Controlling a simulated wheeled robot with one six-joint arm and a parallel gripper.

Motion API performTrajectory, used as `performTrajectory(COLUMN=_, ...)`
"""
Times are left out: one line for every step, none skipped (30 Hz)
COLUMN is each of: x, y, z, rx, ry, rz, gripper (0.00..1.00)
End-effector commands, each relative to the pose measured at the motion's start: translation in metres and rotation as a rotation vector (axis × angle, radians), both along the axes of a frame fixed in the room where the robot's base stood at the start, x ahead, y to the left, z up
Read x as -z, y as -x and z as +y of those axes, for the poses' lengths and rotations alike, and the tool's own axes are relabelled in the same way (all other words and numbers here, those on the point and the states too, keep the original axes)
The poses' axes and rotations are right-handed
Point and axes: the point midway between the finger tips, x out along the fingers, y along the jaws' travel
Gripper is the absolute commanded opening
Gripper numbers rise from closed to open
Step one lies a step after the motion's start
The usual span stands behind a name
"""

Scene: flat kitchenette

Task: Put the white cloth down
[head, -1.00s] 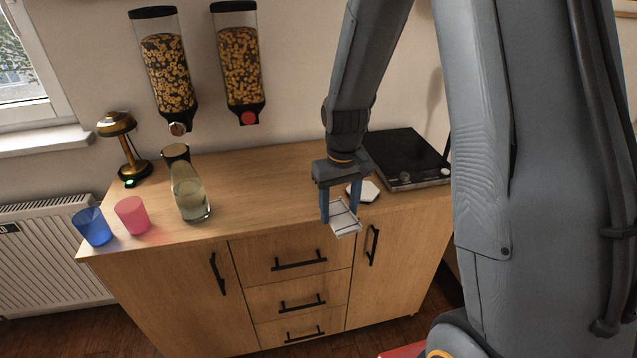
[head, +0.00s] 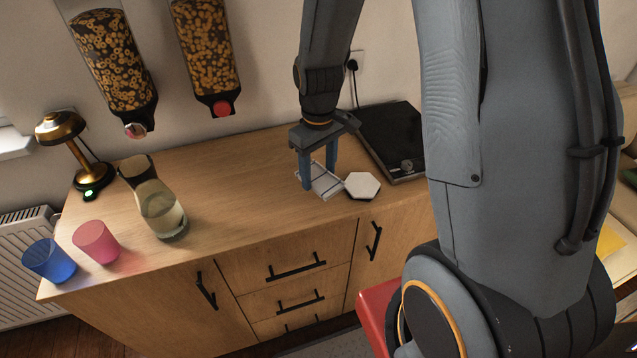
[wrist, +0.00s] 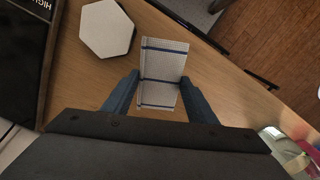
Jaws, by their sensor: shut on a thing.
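The white cloth (head: 322,184) is a folded piece with dark blue stripes. It also shows in the wrist view (wrist: 163,65), between the two blue fingers. My gripper (head: 319,178) is shut on it, over the wooden sideboard top, left of a white hexagonal piece. In the wrist view my gripper (wrist: 160,98) has a finger at each side of the cloth. I cannot tell whether the cloth touches the sideboard top.
The wooden sideboard (head: 240,190) holds a white hexagon (head: 362,186), a black hob-like appliance (head: 392,140), a glass carafe (head: 160,208), a pink cup (head: 96,242), a blue cup (head: 49,261) and a brass lamp (head: 75,150). Cereal dispensers (head: 205,55) hang above. The top between carafe and gripper is clear.

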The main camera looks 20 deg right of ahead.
Motion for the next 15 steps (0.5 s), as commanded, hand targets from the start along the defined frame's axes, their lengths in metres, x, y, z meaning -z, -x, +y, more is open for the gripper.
performTrajectory(x=0.003, y=0.0, z=0.0, rx=0.001, ry=0.0, rz=0.0, gripper=0.24)
performTrajectory(x=0.005, y=0.0, z=0.0, rx=0.001, ry=0.0, rz=0.0, gripper=0.24)
performTrajectory(x=0.007, y=0.0, z=-0.001, rx=0.002, ry=0.0, rz=0.0, gripper=0.24)
performTrajectory(x=0.009, y=0.0, z=-0.001, rx=0.002, ry=0.0, rz=0.001, gripper=0.24)
performTrajectory(x=0.011, y=0.0, z=-0.001, rx=0.003, ry=-0.001, rz=0.001, gripper=0.24)
performTrajectory(x=0.015, y=0.0, z=-0.001, rx=0.003, ry=0.0, rz=0.001, gripper=0.24)
performTrajectory(x=0.018, y=0.0, z=-0.001, rx=0.003, ry=0.0, rz=0.002, gripper=0.24)
performTrajectory(x=0.022, y=0.001, z=-0.001, rx=0.003, ry=0.0, rz=0.003, gripper=0.24)
performTrajectory(x=0.027, y=0.001, z=-0.001, rx=0.004, ry=0.0, rz=0.002, gripper=0.24)
performTrajectory(x=0.031, y=0.001, z=-0.002, rx=0.004, ry=0.0, rz=0.003, gripper=0.24)
performTrajectory(x=0.035, y=0.001, z=-0.002, rx=0.004, ry=0.0, rz=0.003, gripper=0.24)
performTrajectory(x=0.039, y=0.0, z=-0.002, rx=0.004, ry=-0.001, rz=0.001, gripper=0.24)
performTrajectory(x=0.042, y=0.0, z=-0.002, rx=0.004, ry=0.0, rz=0.001, gripper=0.24)
performTrajectory(x=0.044, y=0.0, z=-0.002, rx=0.005, ry=0.0, rz=0.001, gripper=0.24)
performTrajectory(x=0.046, y=0.0, z=-0.002, rx=0.005, ry=0.0, rz=0.0, gripper=0.24)
